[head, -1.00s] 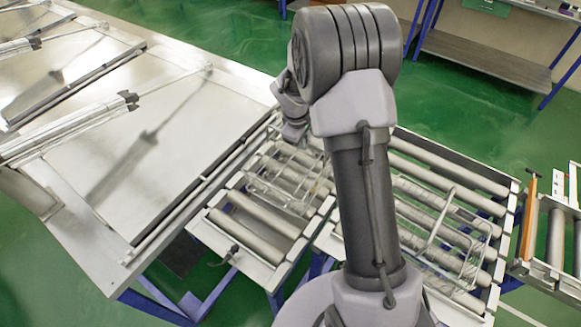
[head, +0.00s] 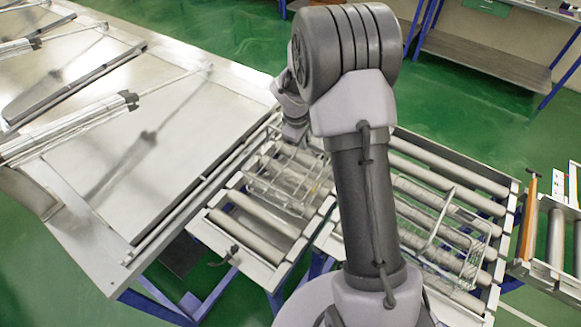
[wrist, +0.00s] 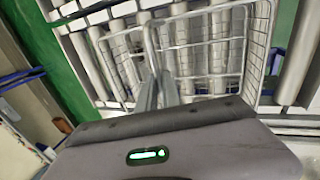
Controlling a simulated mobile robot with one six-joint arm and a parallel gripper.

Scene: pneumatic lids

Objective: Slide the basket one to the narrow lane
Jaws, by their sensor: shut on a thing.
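A wire basket (head: 290,182) sits on the rollers of the left, shorter-rollered lane (head: 225,238) in the head view; I take this for the narrow lane. My gripper is hidden behind my arm in the head view. In the wrist view my gripper (wrist: 157,84) is shut on the near rim of this wire basket (wrist: 215,52), which looks empty. A second wire basket (head: 455,232) stands on the wider roller lane (head: 445,178) to the right, partly behind my arm. No label shows which basket is number one.
A metal table (head: 185,115) with pneumatic cylinders (head: 70,128) borders the narrow lane on the left. An orange bar (head: 529,215) stands at the wide lane's right end. A shelf bench (head: 480,60) stands at the back. Green floor lies between.

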